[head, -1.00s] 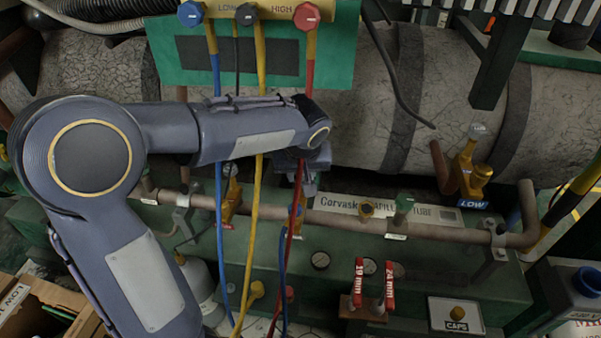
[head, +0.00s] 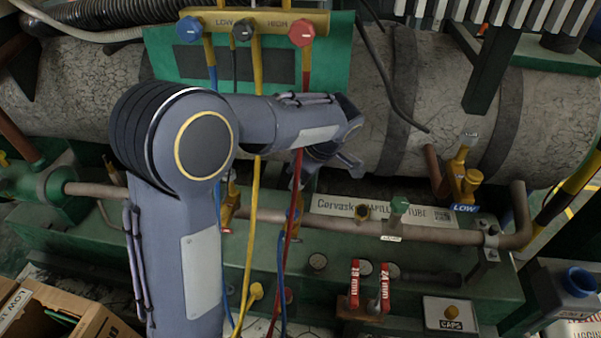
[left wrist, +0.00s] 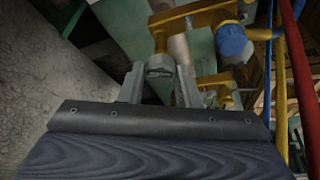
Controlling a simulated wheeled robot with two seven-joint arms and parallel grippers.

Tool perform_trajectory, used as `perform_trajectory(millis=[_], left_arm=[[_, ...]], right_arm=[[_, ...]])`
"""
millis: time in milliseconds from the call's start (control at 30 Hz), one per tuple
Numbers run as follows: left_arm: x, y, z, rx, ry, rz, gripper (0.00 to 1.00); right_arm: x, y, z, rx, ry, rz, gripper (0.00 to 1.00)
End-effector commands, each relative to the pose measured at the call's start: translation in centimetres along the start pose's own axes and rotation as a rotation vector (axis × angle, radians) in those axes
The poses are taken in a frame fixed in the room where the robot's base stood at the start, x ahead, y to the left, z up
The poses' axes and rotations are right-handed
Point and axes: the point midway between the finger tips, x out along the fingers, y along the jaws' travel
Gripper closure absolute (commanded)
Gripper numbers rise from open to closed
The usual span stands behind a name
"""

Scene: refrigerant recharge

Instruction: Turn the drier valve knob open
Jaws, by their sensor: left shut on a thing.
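In the left wrist view my left gripper (left wrist: 160,88) has its two grey fingers on either side of a small grey knob (left wrist: 160,70) and is shut on it. The knob sits on the stem of a yellow valve (left wrist: 195,18); a blue cap (left wrist: 232,42) is on the same fitting. My right gripper is not in view.
Red hose (head: 293,220), yellow hose (head: 250,230) and blue hose hang close to my left arm from the gauge manifold (head: 258,22). A brown pipe (head: 340,222) runs below the hand.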

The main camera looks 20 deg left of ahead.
Motion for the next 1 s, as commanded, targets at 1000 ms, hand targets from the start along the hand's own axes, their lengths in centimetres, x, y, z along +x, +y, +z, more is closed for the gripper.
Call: perform_trajectory(millis=[1000], left_arm=[[-0.02,0.24,0.03,-0.198,-0.002,-0.081,0.65]], right_arm=[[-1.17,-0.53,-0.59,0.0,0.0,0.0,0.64]])
